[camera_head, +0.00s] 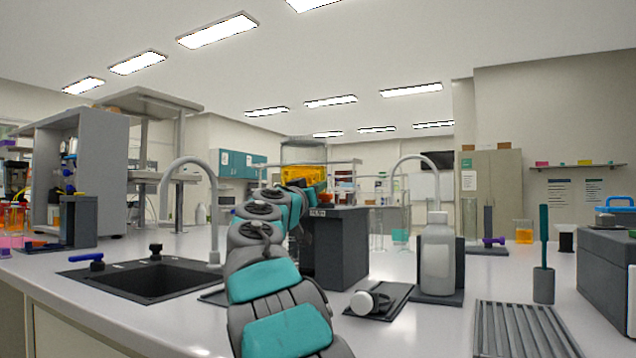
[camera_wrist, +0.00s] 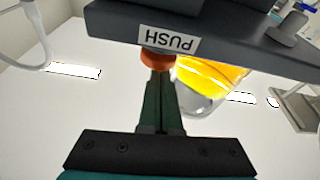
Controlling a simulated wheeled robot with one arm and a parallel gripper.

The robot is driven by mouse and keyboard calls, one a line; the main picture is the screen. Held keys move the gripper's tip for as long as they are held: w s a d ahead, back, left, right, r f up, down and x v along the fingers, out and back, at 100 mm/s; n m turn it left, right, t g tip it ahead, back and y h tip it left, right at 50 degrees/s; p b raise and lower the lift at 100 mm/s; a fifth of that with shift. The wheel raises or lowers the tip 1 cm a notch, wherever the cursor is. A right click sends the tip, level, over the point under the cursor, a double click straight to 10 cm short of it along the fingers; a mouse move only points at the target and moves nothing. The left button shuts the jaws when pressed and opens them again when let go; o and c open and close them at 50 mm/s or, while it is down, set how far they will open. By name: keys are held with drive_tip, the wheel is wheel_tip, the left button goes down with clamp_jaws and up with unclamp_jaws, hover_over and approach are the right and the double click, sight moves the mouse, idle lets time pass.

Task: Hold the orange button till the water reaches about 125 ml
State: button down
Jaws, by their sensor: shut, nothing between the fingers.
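The orange button (camera_wrist: 157,60) sticks out of the dark rig (camera_wrist: 225,30) beside a white PUSH label that reads upside down in the wrist view. My gripper (camera_wrist: 160,74) is shut and empty, its tips at the button and seemingly touching it. How far the button is pressed cannot be told. In the head view my arm partly covers the dark rig (camera_head: 342,250), and the button (camera_head: 325,198) shows small beside my gripper (camera_head: 312,192). A clear vessel with yellow-orange liquid (camera_head: 302,179) stands behind; the liquid also shows in the wrist view (camera_wrist: 215,72). No volume marks are readable.
A sink (camera_head: 150,280) lies to the left with a tall curved tap (camera_head: 213,215). A white bottle (camera_head: 437,255), a dark pad with a white round piece (camera_head: 372,301), and a ribbed grey tray (camera_head: 525,335) stand to the right. A grey case (camera_head: 607,270) is at the right edge.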

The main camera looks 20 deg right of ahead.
drive_tip(key=shift+s+f, duration=0.1)
drive_tip(key=shift+f, duration=0.25)
drive_tip(key=shift+f, duration=0.1)
